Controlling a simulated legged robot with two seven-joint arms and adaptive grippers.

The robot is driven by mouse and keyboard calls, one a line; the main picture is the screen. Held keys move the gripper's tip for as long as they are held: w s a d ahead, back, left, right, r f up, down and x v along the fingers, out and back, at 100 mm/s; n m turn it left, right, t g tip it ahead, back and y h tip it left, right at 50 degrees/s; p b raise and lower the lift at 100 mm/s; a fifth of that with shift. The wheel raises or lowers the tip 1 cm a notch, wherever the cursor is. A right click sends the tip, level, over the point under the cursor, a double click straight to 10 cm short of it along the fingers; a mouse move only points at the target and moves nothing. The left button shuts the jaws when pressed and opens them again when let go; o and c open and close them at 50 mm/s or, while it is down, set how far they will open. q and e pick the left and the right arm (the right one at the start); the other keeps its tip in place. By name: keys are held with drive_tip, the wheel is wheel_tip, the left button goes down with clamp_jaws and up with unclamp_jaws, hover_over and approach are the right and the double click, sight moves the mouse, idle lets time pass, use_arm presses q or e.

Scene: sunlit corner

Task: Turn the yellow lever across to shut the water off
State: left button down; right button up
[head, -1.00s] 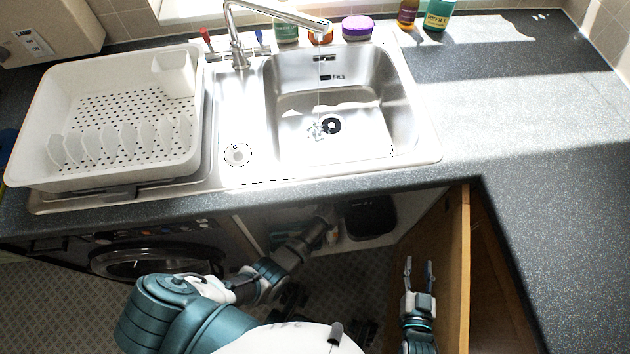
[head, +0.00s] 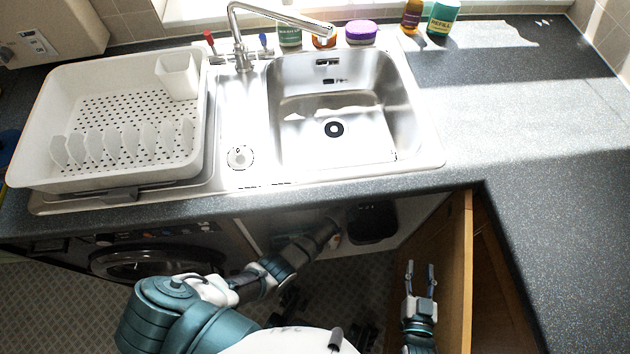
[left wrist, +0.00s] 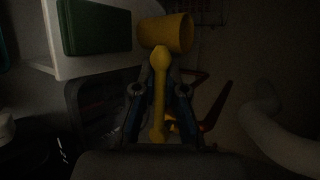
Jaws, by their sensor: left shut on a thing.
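The yellow lever (left wrist: 160,95) shows in the dark left wrist view, long and thin with a rounded top end, upright in the picture. My left gripper (left wrist: 160,90) has a finger on each side of it and is shut on it. The pipe that the lever sits on cannot be made out. In the head view my left arm reaches into the cupboard under the sink, and its gripper is hidden there. The tap (head: 240,45) stands over the sink (head: 345,150), with no water stream visible. My right gripper (head: 419,275) is open and empty by the cupboard door.
The open wooden cupboard door (head: 457,270) stands right of my right gripper. Inside the cupboard are a yellow cup-like thing (left wrist: 167,34), a green box (left wrist: 95,27), a dark basket (left wrist: 100,105) and a white curved pipe (left wrist: 275,135). A dish rack (head: 120,120) is on the counter.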

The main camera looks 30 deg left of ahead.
use_arm(q)
drive_tip(key=c, duration=1.2)
unclamp_jaws()
drive_tip(key=shift+s+d+f, duration=0.1)
drive_tip(key=shift+f, duration=0.1)
drive_tip(key=shift+r, duration=0.1)
drive_tip(key=v, duration=1.2)
